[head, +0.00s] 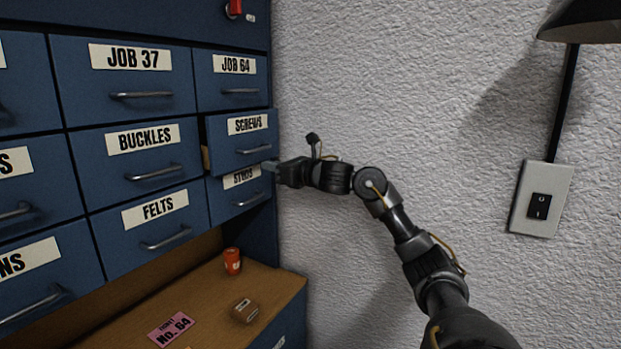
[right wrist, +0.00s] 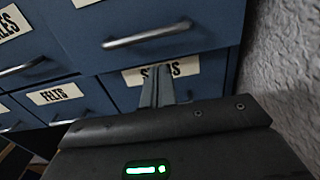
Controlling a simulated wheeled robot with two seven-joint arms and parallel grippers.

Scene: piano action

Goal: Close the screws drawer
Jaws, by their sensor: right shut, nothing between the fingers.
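The screws drawer (head: 238,139) is blue with a white label and a metal handle. In the head view it stands out a little from the cabinet, its side showing at the left. My right gripper (head: 268,165) is shut and empty, at the lower right edge of the screws drawer's front, near the studs drawer (head: 236,193). In the right wrist view the shut fingers (right wrist: 156,88) point at the studs drawer, below a drawer with a large handle (right wrist: 148,35). I cannot tell whether the fingers touch the drawer. My left gripper is not in view.
The blue cabinet has several other labelled drawers, such as buckles (head: 147,151) and felts (head: 155,220). A white wall (head: 400,90) stands close at the right.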

